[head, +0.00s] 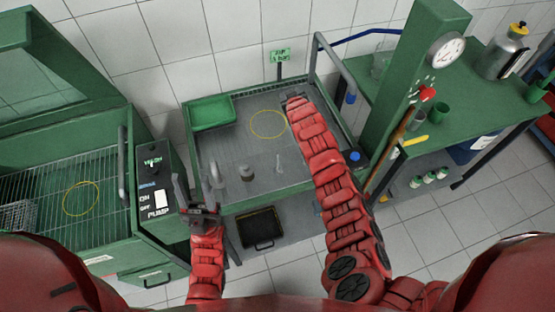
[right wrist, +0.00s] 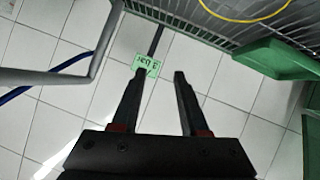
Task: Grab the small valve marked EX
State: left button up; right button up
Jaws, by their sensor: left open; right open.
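Several small grey metal parts stand in the grey tray of the middle green bench (head: 335,185). They include a darker part (head: 216,176) near its left side, a squat part (head: 246,173), and a slim upright stem (head: 278,164). I cannot read an EX mark on any of them, so I cannot tell which is the valve. My left gripper (head: 194,188) is open and empty at the bench's front left corner, close to the darker part.
A green bin (head: 212,113) and a yellow ring (head: 268,124) lie in the bench's back part. A small green sign (head: 281,56) stands behind it. A pump box (head: 158,185) and washing cabinet are on the left. A green post with a gauge (head: 446,50) rises right.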

jog(key=s+a+r+m+g+h, duration=0.2)
jog(key=s+g, duration=0.5)
jog(key=g+b, duration=0.5)
jog(key=b, duration=0.1)
send_over(277, 169)
notch_tip(277, 169, down, 9)
jog(key=shift+a+f+m, duration=0.2)
jog(key=shift+f+m, duration=0.2)
jog(key=shift+f, duration=0.05)
jog(key=shift+d+f+b, duration=0.1)
jog(key=shift+f+b, duration=0.2)
jog(key=shift+f, duration=0.2)
jog(key=shift+f+p, duration=0.25)
jog(key=shift+p, duration=0.1)
notch_tip(277, 169, down, 3)
jog(key=shift+w+d+p, duration=0.15)
jog(key=shift+p, duration=0.6)
jog(key=shift+f, duration=0.25)
grip_shut()
